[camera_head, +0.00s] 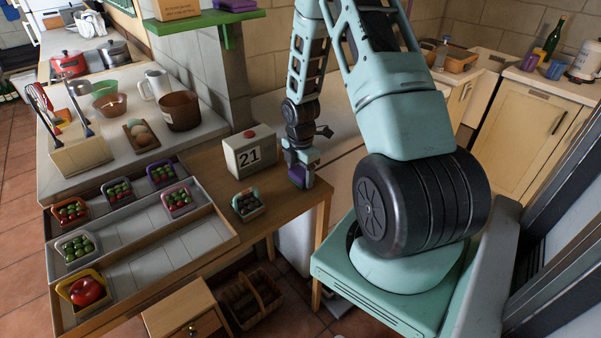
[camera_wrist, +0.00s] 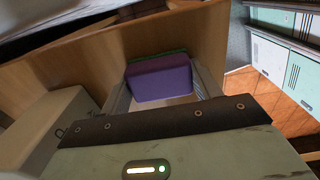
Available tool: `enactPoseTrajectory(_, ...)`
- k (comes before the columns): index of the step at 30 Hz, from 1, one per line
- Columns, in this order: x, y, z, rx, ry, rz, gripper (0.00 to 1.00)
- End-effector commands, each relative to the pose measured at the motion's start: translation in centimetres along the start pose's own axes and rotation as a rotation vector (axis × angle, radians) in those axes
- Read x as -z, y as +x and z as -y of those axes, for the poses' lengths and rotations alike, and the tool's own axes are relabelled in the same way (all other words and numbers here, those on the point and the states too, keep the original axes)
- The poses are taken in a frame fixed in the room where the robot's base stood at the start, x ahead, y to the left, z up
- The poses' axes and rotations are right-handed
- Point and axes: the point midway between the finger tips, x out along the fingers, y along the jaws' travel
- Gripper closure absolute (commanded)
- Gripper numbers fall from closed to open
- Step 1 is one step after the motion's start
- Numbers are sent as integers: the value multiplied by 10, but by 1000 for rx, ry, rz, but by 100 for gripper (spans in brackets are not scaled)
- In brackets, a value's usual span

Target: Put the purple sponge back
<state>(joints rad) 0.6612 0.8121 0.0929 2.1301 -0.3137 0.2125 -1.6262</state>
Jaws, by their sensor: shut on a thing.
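The purple sponge (camera_wrist: 160,80), with a green layer along its far edge, sits between the two fingers of my gripper (camera_wrist: 163,98) in the wrist view. The gripper is shut on it. In the head view my gripper (camera_head: 299,172) points down at the right end of the wooden table, and the purple of the sponge (camera_head: 297,177) shows at its tip. I cannot tell whether the sponge touches the table. A green wall shelf (camera_head: 205,20) at the top holds a cardboard box and another purple item (camera_head: 237,4).
A cream block marked 21 (camera_head: 250,153) stands on the table (camera_head: 210,165) left of my gripper. A small container of dark round items (camera_head: 248,204) is nearby. Several bowls of produce line the stepped rack (camera_head: 150,235) at left. A basket (camera_head: 248,298) lies below.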

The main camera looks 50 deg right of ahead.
Motion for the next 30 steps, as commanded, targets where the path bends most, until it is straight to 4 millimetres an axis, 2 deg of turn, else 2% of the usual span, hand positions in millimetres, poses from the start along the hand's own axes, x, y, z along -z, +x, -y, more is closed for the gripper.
enactPoseTrajectory(2,0,3,0,1,0,0,62)
enactPoseTrajectory(3,0,4,0,0,0,0,35)
enactPoseTrajectory(5,0,3,0,0,0,0,18)
enactPoseTrajectory(6,0,3,0,0,0,0,16)
enactPoseTrajectory(14,0,1,0,0,0,0,16)
enactPoseTrajectory(19,-1,-11,-1,-3,1,1,16)
enactPoseTrajectory(23,-1,-34,-1,-6,2,2,16)
enactPoseTrajectory(30,-1,-84,-1,-4,2,2,16)
